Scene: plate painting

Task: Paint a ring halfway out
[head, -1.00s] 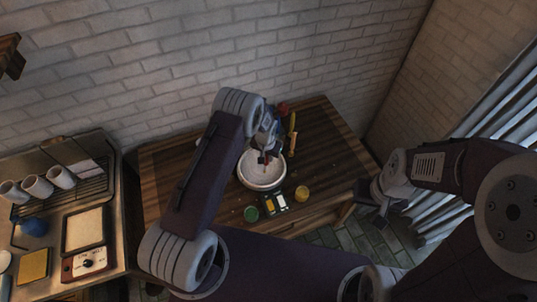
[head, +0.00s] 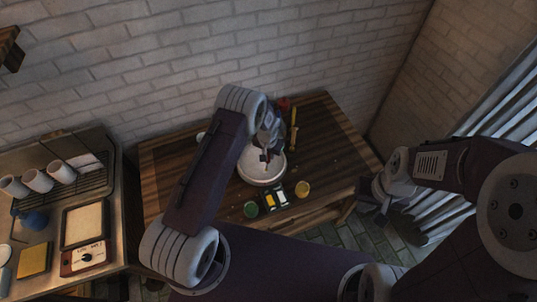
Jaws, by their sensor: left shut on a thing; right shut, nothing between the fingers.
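A round white plate (head: 259,174) sits raised on the wooden table. My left arm reaches over it from the left. My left gripper (head: 266,151) is above the far part of the plate and is shut on a thin tool, probably a brush, mostly hidden by the gripper. A small dark and red spot shows just below the fingers. I cannot tell whether the tip touches the plate. A green paint pot (head: 250,209), a yellow paint pot (head: 302,189) and a small dark palette (head: 276,196) stand in front of the plate. My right gripper (head: 380,208) is shut and empty, right of the table.
The wooden table (head: 325,150) is clear to the right of the plate. A yellow stick-like item (head: 294,138) and a red pot (head: 284,104) lie behind the plate. At left, a metal counter (head: 45,220) holds white cups (head: 38,181) and a yellow sponge (head: 34,260).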

